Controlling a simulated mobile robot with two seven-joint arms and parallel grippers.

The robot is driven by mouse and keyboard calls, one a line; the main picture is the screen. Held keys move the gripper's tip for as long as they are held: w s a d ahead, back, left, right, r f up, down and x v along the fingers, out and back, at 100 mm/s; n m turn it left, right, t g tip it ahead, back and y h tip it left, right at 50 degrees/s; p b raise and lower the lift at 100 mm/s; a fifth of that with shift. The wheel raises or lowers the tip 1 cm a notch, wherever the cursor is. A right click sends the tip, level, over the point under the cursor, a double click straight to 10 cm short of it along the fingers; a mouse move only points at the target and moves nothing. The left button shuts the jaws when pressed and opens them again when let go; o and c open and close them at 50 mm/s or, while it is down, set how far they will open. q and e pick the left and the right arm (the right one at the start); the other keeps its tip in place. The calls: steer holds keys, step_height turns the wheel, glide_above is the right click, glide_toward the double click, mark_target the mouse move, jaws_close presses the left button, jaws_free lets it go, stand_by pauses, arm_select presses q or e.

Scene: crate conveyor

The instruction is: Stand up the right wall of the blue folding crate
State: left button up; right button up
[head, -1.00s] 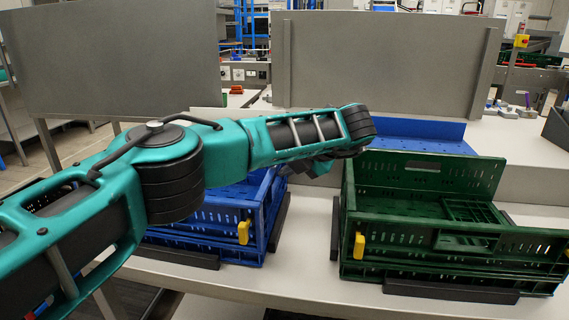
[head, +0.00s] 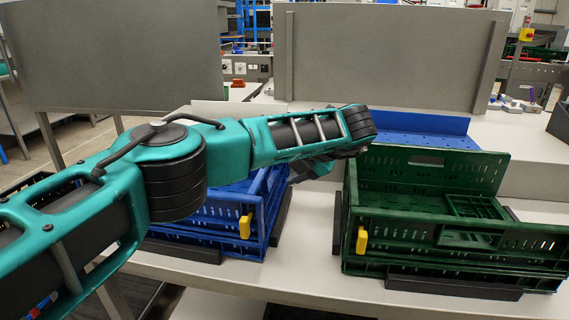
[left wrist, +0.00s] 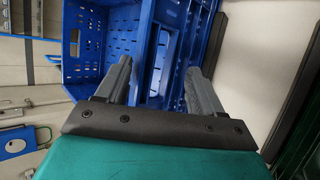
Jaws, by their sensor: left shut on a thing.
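The blue folding crate (head: 215,222) is on the light table at the left, with a yellow latch (head: 245,227) on its front. My teal left arm covers much of it. My left gripper (head: 312,170) is by the crate's far right side, shut on the blue crate's right wall. In the left wrist view, the two grey fingers of my left gripper (left wrist: 160,85) stand apart with blue crate parts (left wrist: 163,55) between and beyond them. The exact grip and the wall's angle are hard to tell. My right gripper is not in view.
A green crate (head: 450,241) with its back wall up stands to the right, across a narrow gap with dark rails. A flat blue panel (head: 415,125) lies behind it. Grey screens (head: 390,65) stand at the back.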

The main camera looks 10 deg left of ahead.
arm_select(q)
steer(key=p+v, duration=0.1)
steer(key=v, duration=1.2)
